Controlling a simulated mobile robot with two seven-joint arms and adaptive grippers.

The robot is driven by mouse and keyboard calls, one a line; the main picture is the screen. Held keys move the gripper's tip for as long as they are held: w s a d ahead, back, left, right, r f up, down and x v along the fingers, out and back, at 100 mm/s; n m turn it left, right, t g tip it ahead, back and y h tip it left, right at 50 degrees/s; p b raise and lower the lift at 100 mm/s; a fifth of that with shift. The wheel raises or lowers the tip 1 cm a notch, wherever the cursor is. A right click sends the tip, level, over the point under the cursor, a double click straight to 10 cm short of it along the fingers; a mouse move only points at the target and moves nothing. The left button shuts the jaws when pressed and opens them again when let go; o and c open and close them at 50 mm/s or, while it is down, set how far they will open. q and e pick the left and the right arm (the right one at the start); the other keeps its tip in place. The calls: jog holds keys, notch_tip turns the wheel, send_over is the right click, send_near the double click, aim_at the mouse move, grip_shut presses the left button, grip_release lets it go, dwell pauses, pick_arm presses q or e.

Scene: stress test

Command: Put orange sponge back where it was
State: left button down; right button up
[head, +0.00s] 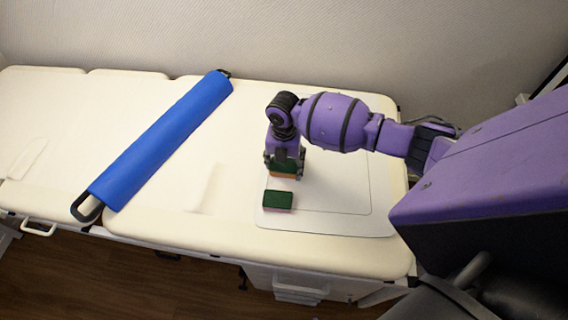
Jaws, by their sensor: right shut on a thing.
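My right gripper (284,170) points down over the right part of the padded table and is shut on the orange sponge (284,176), which has a green top and an orange lower edge. The gripper hides part of this sponge. I cannot tell whether the sponge touches the surface below. A second sponge (278,200), green on top with a pinkish lower layer, lies just in front of it on the white mat (340,224). My left gripper is not in view.
A blue roll (160,135) with dark ends lies diagonally across the cream table (190,225), left of the sponges. A pale flat piece (200,188) lies between roll and mat. The mat's right part is clear. A wall (300,45) stands behind the table.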

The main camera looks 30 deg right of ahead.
aim_at(284, 164)
jog(key=shift+f, duration=0.1)
jog(key=shift+f, duration=0.15)
jog(key=o, duration=1.2)
jog(key=shift+r, duration=0.5)
notch_tip(284, 164, up, 12)
jog(key=shift+f+p, duration=0.25)
jog(key=shift+p, duration=0.15)
